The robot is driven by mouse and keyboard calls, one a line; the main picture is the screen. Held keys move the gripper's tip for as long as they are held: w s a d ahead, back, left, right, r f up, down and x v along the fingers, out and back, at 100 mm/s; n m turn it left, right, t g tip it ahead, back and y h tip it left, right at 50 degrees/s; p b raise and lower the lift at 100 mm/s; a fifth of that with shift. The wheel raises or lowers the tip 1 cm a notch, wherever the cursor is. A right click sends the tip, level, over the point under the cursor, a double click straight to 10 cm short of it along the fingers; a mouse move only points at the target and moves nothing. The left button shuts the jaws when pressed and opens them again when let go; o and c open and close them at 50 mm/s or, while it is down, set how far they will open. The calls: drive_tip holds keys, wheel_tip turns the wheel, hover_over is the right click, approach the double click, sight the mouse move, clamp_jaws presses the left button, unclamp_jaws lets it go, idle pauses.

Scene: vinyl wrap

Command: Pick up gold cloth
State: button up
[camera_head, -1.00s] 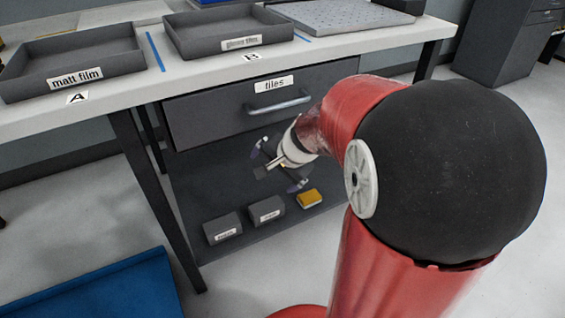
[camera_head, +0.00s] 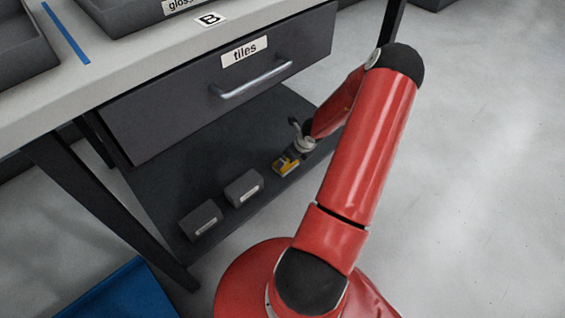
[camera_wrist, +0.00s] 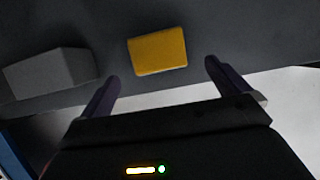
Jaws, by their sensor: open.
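The gold cloth (camera_head: 284,167) is a small folded yellow block on the dark lower shelf (camera_head: 160,185), at the right end of a row with two grey boxes. In the wrist view the gold cloth (camera_wrist: 158,51) lies ahead of my gripper, between the lines of its two fingers. My gripper (camera_head: 293,157) is at the cloth in the head view and partly covers it. In the wrist view my gripper (camera_wrist: 160,82) is open, with nothing between its fingers.
A grey box (camera_head: 244,188) stands left of the cloth, and another grey box (camera_head: 200,221) stands farther left. The closed tiles drawer (camera_head: 225,80) with its bar handle hangs above the shelf. A table leg (camera_head: 110,215) stands at left. The floor at right is clear.

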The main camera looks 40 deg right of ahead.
drive_tip(key=b+x, duration=0.4)
drive_tip(key=x, duration=0.2)
drive_tip(key=shift+w+a+f, duration=0.15)
drive_tip(key=shift+w+f, duration=0.05)
drive_tip(key=shift+w, duration=0.1)
drive_tip(key=shift+r, duration=0.1)
drive_tip(key=c, duration=0.9)
